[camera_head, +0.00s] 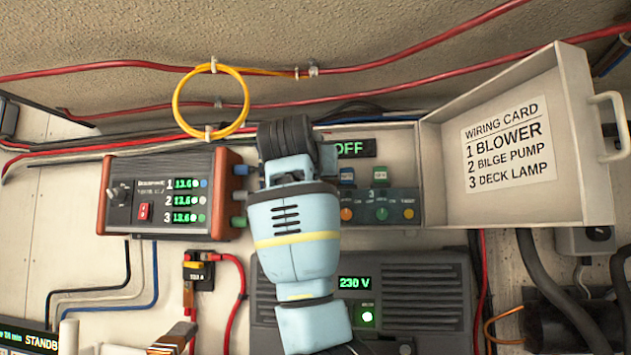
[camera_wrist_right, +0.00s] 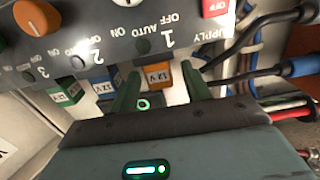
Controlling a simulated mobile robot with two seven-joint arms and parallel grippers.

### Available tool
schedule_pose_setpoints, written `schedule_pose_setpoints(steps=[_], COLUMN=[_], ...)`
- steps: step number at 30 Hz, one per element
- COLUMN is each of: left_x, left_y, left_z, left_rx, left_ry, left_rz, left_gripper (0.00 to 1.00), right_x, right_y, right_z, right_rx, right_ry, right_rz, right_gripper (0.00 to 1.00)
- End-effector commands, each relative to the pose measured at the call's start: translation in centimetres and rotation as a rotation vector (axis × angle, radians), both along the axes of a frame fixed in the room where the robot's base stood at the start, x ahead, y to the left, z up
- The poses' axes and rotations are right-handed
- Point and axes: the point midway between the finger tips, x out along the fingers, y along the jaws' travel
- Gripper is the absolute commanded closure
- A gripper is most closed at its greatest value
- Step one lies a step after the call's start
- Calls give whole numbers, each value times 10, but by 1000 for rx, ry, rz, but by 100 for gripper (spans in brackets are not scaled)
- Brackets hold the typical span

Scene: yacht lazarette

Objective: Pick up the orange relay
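The orange relay (camera_wrist_right: 158,76), marked 12 V, sits under the switch panel in the right wrist view, below the number 1. My right gripper (camera_wrist_right: 160,88) is open, with one finger on each side of the relay and small gaps between. The relay is not held. In the head view my right arm covers the orange relay and the gripper.
A blue relay (camera_wrist_right: 108,84) stands close beside the left finger, with a green relay (camera_wrist_right: 66,92) beyond it. Dark cables (camera_wrist_right: 245,72) run close to the right finger. An open box lid with a wiring card (camera_head: 508,143) stands at the right.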

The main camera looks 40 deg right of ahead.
Motion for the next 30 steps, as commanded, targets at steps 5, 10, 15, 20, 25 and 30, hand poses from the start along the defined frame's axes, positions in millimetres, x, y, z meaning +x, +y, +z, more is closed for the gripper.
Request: schedule_pose_setpoints(steps=[5,10,15,20,25,30], left_x=[0,0,0,0,-1,-1], left_y=[0,0,0,-1,-1,-1], left_z=[0,0,0,0,-1,-2], left_rx=[0,0,-1,-1,-2,-3], left_ry=[0,0,0,0,4,5], left_rz=[0,0,1,1,3,2], left_gripper=[100,100,100,100,100,100], right_x=[0,0,0,0,0,0], right_y=[0,0,0,0,0,0], right_z=[0,0,0,2,12,25], right_rx=[0,0,0,0,0,1], right_ry=[0,0,0,0,0,1], right_rz=[0,0,0,0,0,0], right_gripper=[77,97,97,97,97,97])
